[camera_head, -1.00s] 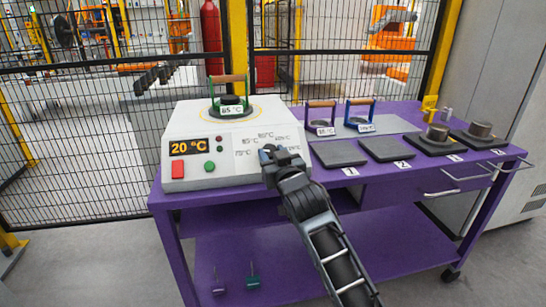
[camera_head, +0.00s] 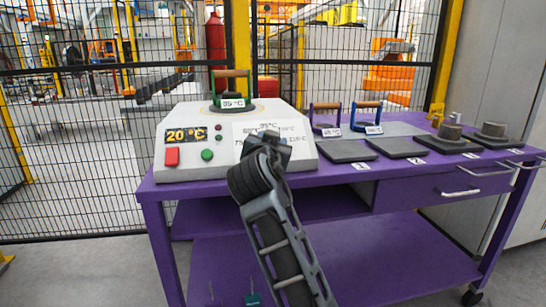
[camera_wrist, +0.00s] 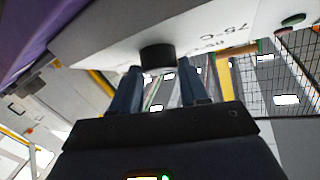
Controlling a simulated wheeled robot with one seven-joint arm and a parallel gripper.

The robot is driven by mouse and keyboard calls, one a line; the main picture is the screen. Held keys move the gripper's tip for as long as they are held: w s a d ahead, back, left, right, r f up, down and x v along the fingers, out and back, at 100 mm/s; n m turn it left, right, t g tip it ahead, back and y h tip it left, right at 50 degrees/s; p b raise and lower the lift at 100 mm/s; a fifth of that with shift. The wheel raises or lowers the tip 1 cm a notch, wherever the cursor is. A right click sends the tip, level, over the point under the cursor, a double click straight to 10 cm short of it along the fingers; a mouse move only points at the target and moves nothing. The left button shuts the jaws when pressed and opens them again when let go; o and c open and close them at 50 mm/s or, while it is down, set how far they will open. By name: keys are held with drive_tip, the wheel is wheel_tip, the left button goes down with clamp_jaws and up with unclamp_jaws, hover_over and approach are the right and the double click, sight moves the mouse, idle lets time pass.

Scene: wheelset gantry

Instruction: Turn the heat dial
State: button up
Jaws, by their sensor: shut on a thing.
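The heater is a white sloped box (camera_head: 165,140) on the purple table, with a display (camera_head: 186,135) reading 20 °C. Its heat dial is a dark round knob, hidden behind my gripper in the head view. The wrist view shows the dial (camera_wrist: 158,57) on the white panel, between the tips of my gripper (camera_wrist: 160,75). My gripper (camera_head: 270,137) is shut on the dial at the front of the heater. Temperature marks are printed around the dial; a 75 °C mark (camera_wrist: 236,33) shows upside down in the wrist view.
A green-framed piece with a wooden handle (camera_head: 232,74) stands on the heater. Two handled pieces and dark pads are on the purple table (camera_head: 330,181) to the right.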

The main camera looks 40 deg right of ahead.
drive_tip(key=shift+w+m+g+h+b, duration=0.1)
drive_tip(key=shift+m+g+h+b, duration=0.2)
drive_tip(key=shift+m+g+b, duration=0.35)
drive_tip(key=shift+m, duration=0.25)
drive_tip(key=o, duration=1.1)
drive_tip(key=shift+c, duration=0.2)
drive_tip(key=shift+a, duration=0.1)
drive_tip(key=p+v, duration=0.1)
drive_tip(key=v, duration=0.6)
drive_tip(key=shift+a, duration=0.3)
drive_tip(key=shift+f, duration=0.1)
